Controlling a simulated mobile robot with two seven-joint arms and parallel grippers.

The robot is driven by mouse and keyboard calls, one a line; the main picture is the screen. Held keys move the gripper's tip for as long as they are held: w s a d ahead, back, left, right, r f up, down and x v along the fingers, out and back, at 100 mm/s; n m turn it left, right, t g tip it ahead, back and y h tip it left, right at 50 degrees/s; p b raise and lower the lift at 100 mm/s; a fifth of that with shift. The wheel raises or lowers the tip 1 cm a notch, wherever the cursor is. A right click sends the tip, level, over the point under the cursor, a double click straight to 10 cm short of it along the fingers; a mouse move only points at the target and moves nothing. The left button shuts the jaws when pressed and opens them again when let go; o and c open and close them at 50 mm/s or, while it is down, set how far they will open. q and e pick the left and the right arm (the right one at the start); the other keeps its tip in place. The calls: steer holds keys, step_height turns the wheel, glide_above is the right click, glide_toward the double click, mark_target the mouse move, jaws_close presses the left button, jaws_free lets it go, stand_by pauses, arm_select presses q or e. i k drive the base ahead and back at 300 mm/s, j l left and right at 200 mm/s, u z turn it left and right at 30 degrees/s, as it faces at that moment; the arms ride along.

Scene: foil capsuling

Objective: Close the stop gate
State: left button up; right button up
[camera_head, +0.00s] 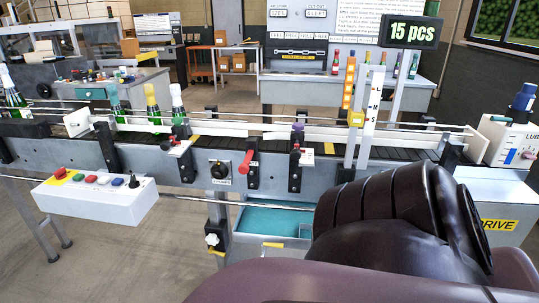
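A conveyor line (130,158) runs across the view with a dark belt and low white rails. I cannot tell for sure which part is the stop gate. A red lever handle (247,162) stands tilted on a black mount at the front side of the conveyor. To its left is a black clamp knob (218,169) on a plate. A small device with a red tip (172,141) and a black and purple one (297,131) sit at the rail. Neither gripper shows; a dark arm part of mine fills the lower right.
Bottles with green, yellow and white tops (150,102) stand on the belt at left. A white control box (95,198) with coloured buttons juts out in front. A post carries a "15 pcs" sign (411,32). A lubricant unit (508,140) stands at right.

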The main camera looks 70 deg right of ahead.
mark_target(244, 168)
steer(key=z, duration=2)
